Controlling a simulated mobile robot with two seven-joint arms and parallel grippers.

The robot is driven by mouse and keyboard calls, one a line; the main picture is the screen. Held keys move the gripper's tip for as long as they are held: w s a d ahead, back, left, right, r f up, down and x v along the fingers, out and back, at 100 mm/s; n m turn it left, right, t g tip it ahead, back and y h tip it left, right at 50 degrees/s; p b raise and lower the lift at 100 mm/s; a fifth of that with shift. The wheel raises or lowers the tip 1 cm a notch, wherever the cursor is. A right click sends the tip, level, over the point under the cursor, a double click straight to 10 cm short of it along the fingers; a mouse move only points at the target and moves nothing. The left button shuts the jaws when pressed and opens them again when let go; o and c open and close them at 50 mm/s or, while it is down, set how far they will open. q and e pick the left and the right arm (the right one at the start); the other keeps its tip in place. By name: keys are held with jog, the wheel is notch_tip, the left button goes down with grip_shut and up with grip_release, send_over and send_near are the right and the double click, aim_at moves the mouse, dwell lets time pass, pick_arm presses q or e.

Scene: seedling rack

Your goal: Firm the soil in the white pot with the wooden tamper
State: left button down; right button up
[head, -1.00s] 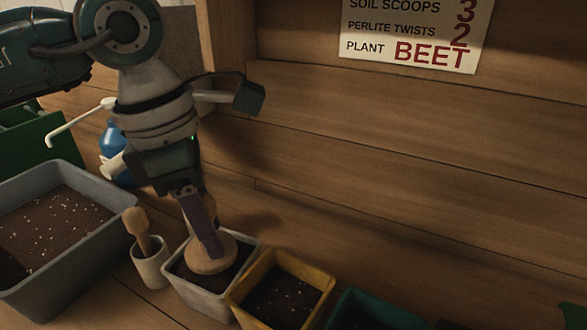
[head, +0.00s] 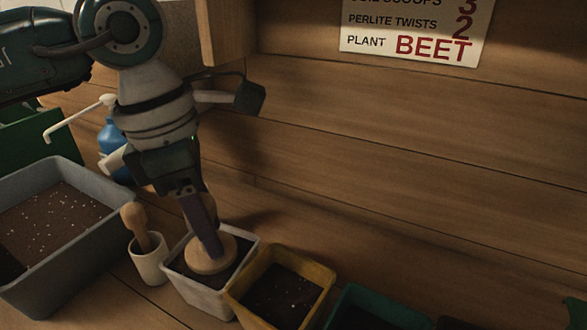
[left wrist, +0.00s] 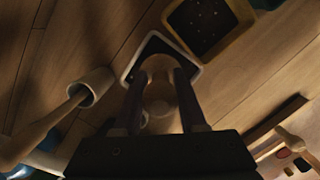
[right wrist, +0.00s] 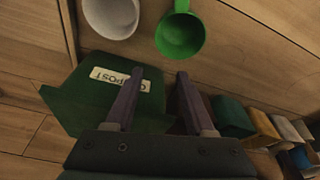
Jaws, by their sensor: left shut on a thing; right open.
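The white pot (head: 196,294) stands on the bench with dark soil inside; it also shows in the left wrist view (left wrist: 128,66). My left gripper (head: 212,250) points down over this pot and is shut on the wooden tamper (head: 205,264). The tamper's round disc is at the pot's mouth, at or close to the soil; I cannot tell if it presses. It hides much of the soil. In the left wrist view the tamper (left wrist: 160,85) sits between the two fingers. My right gripper (right wrist: 155,95) is open and empty in the right wrist view, above a green compost container (right wrist: 85,95).
A white cup (head: 149,268) with a wooden-handled tool stands left of the white pot. A yellow pot (head: 238,311) with soil is close on its right. A grey soil bin (head: 105,235) is farther left. A green scoop or cup (right wrist: 180,35) lies near the right gripper.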

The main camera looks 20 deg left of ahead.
pick_arm(q)
jog(key=shift+f+b, duration=0.55)
jog(key=shift+f, duration=0.05)
pick_arm(e)
jog(key=shift+f, duration=0.55)
dwell(0.5)
dwell(0.4)
pick_arm(q)
jog(key=shift+r+p, duration=3.6)
jog(key=shift+r, duration=1.15)
pick_arm(e)
notch_tip(320, 180, up, 7)
